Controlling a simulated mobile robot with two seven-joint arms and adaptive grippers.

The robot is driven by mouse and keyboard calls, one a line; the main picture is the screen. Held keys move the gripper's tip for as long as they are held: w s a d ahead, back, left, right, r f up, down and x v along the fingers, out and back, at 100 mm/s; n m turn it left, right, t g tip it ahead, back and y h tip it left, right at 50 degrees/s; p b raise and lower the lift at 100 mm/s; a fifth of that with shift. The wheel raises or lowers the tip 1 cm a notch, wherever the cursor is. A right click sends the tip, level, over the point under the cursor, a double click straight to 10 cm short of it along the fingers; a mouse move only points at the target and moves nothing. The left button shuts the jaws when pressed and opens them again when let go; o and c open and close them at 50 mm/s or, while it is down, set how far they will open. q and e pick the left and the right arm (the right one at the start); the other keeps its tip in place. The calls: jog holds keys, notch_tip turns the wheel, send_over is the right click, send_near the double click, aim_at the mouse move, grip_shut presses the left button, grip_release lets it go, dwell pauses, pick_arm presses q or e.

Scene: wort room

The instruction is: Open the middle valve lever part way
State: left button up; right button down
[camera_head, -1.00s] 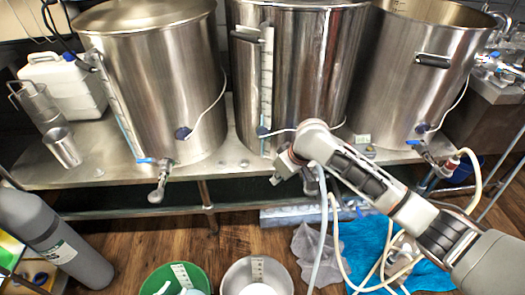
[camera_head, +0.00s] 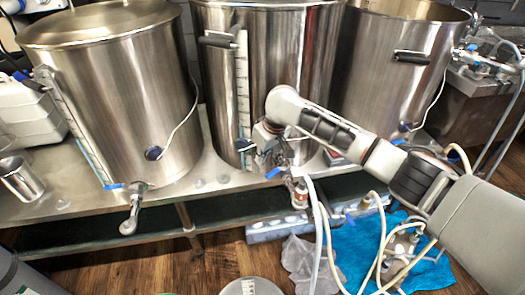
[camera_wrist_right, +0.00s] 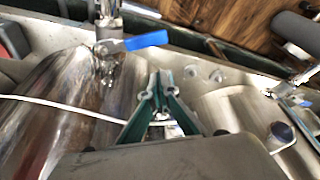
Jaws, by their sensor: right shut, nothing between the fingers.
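The middle kettle (camera_head: 215,95) stands on the steel bench. Its valve (camera_head: 298,188) is at the bench's front edge, with a blue lever (camera_head: 273,173) pointing left. The lever also shows in the wrist view (camera_wrist_right: 147,40), lying sideways from the valve body. My right gripper (camera_head: 268,148) is in front of the middle kettle's lower wall, just above the lever. In the wrist view its green fingers (camera_wrist_right: 160,82) are shut and empty, apart from the lever. The arm hides part of the kettle. My left gripper is not in view.
The left kettle (camera_head: 110,95) has its own blue-lever valve (camera_head: 130,210). The right kettle (camera_head: 385,85) stands behind my arm. Pale hoses (camera_head: 325,235) hang below the middle valve to a blue cloth (camera_head: 420,265) on the wooden floor. A white jug (camera_head: 30,120) stands at the left.

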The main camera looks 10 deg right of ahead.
aim_at(278, 171)
jog(key=shift+s+d+f, duration=0.35)
jog(key=shift+s+d, duration=0.1)
jog(key=shift+s, duration=0.3)
jog(key=shift+s+d+f, duration=0.3)
jog(key=shift+s+d, duration=0.1)
jog(key=shift+s, duration=0.35)
